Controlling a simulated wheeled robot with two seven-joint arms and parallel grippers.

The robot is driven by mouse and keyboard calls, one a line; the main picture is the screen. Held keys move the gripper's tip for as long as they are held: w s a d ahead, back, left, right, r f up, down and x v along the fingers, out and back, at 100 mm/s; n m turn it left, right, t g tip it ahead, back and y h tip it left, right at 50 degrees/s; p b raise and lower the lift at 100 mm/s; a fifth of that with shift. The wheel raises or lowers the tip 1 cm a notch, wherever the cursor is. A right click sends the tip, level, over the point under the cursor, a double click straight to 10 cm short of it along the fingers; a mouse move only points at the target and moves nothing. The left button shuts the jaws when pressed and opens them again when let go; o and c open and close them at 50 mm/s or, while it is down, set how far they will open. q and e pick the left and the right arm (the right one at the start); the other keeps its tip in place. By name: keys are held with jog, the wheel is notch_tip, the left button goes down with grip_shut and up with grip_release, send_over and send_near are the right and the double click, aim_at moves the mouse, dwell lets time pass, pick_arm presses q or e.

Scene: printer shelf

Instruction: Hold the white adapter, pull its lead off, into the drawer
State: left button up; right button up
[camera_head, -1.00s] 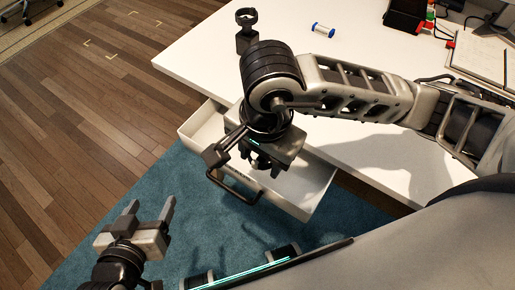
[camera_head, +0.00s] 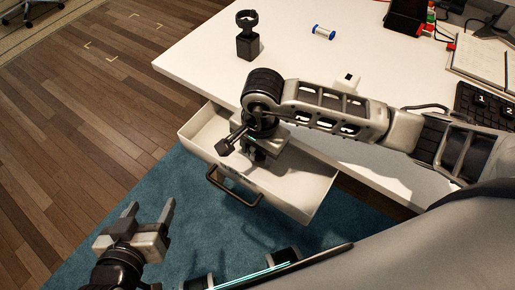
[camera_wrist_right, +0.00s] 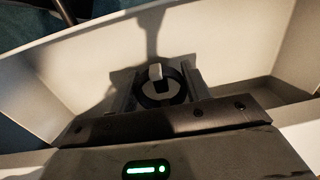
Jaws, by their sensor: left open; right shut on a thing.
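The white adapter (camera_head: 347,82) sits on the white table, just behind my right forearm, with a dark spot on its top. The lead (camera_wrist_right: 160,88) shows in the right wrist view as a black loop with a pale end piece. My right gripper (camera_wrist_right: 158,82) is shut on it, low inside the drawer. The open drawer (camera_head: 310,185) juts out from under the table, with a dark handle on its front. My left gripper (camera_head: 151,210) is open and empty, off to the left of the drawer above the blue rug.
On the table (camera_head: 290,50) stand a black stand with a ring (camera_head: 247,38), a blue-and-white spool (camera_head: 323,32), a keyboard (camera_head: 487,104) and a notebook (camera_head: 480,58). A dark device with coloured plugs (camera_head: 408,18) is at the back. The drawer's left part looks empty.

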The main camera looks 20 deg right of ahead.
jog(key=shift+f, duration=0.15)
jog(key=o, duration=1.1)
notch_tip(320, 180, up, 12)
jog(key=shift+s+d+r+p, duration=0.15)
jog(key=shift+s+r+p, duration=0.05)
jog(key=shift+s+p, duration=0.1)
